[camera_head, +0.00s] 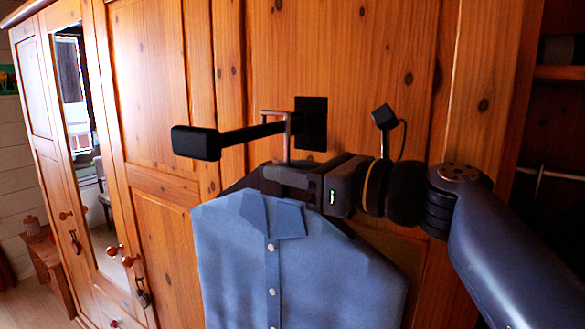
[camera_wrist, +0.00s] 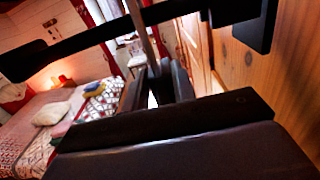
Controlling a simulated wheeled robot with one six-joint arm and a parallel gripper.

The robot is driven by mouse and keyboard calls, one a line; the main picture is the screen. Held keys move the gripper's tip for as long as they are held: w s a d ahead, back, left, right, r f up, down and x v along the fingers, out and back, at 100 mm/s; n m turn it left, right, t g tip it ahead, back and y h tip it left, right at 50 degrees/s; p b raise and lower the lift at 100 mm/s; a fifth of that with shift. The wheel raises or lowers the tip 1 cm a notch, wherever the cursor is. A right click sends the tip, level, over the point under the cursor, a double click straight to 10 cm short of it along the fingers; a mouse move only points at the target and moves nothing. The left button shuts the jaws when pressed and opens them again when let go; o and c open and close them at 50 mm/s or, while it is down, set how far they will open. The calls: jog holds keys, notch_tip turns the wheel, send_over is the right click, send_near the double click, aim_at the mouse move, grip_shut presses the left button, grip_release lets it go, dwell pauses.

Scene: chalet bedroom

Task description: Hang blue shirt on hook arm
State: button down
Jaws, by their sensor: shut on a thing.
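The blue shirt (camera_head: 245,270) hangs upright on a dark hanger, in front of the wardrobe. The black hook arm (camera_head: 225,139) juts out leftward from a black plate (camera_head: 311,123) on the wood; it crosses the top of the wrist view (camera_wrist: 85,38). The hanger's metal hook (camera_head: 287,140) rises from my gripper, and its bend shows just above the hook arm near the plate. Whether it rests on the arm I cannot tell. My gripper (camera_head: 275,177) is shut on the hanger below the arm. The metal stem shows above the fingers in the wrist view (camera_wrist: 152,70).
The wooden wardrobe (camera_head: 150,90) stands close behind, with a mirror door (camera_head: 80,130) at left. An open compartment with a rail (camera_head: 550,174) is at right. In the wrist view a bed (camera_wrist: 70,105) with pillows lies beyond, with open room between.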

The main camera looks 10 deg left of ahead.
dwell(0.3)
jog(key=c, duration=1.1)
grip_release()
jog(key=shift+f, duration=0.15)
jog(key=shift+b+v, duration=0.85)
jog(key=shift+v, duration=4.6)
jog(key=shift+a, duration=0.15)
jog(key=p+x, duration=0.1)
jog(key=x, duration=0.9)
jog(key=shift+w+a+p, duration=0.15)
jog(key=shift+a+p, duration=0.15)
jog(key=shift+p, duration=0.1)
jog(key=shift+d+r+p, duration=0.1)
jog(key=shift+r+p, duration=0.2)
jog(key=shift+r, duration=0.3)
jog(key=shift+f, duration=0.15)
